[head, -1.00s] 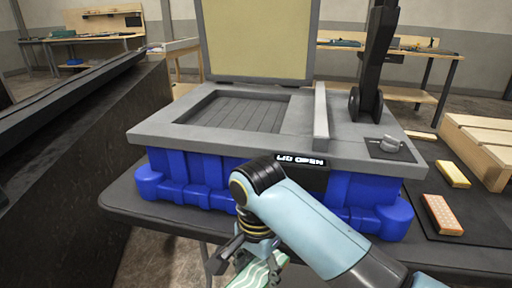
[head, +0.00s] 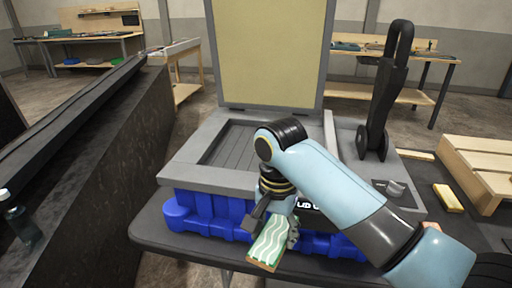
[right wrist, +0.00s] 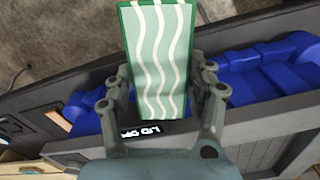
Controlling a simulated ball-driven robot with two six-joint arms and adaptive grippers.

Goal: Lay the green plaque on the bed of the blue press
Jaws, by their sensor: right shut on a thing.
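The green plaque (head: 268,244) has white wavy stripes and a brown edge. My right gripper (head: 272,222) is shut on it and holds it tilted in front of the press. In the right wrist view the plaque (right wrist: 158,60) stands between the two fingers. The blue press (head: 205,212) has a blue base, a grey top and a recessed slatted bed (head: 232,146). Its lid (head: 270,55), with a cream inner face, stands open behind the bed. My right arm hides the bed's right part. The left gripper is not in view.
A wooden crate (head: 480,160) and a yellow block (head: 447,198) lie farther right. A dark sloped surface (head: 90,160) runs along the left. The bed looks empty where visible.

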